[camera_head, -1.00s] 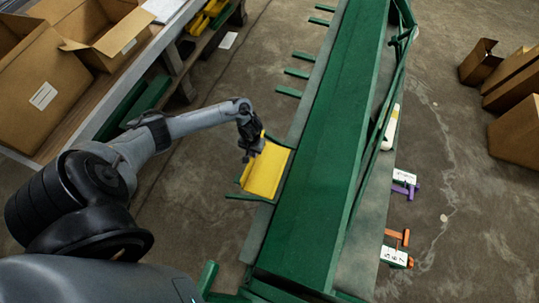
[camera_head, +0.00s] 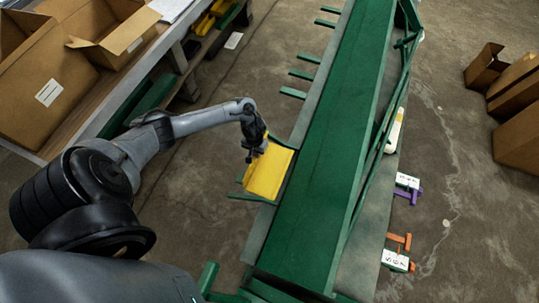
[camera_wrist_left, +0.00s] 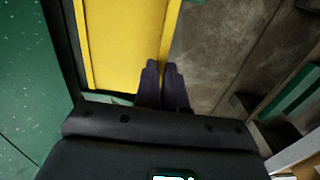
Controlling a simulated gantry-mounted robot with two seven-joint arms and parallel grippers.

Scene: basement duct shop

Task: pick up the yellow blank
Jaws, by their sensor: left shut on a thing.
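The yellow blank (camera_head: 269,172) is a bent yellow sheet at the left side of the green machine, over a green support arm. My left gripper (camera_head: 256,151) is at its upper left edge, shut on it. In the left wrist view the yellow blank (camera_wrist_left: 125,45) stretches away from the gripper, and the fingers (camera_wrist_left: 163,85) meet at its right edge. Whether the blank still touches the support is hard to tell. My right gripper is in neither view.
The long green machine (camera_head: 325,150) runs up the middle. Its green support arms (camera_head: 301,74) stick out to the left. A workbench (camera_head: 120,90) with cardboard boxes (camera_head: 45,85) stands at the upper left. Purple (camera_head: 407,188) and orange (camera_head: 398,250) tagged items lie along the machine's right side.

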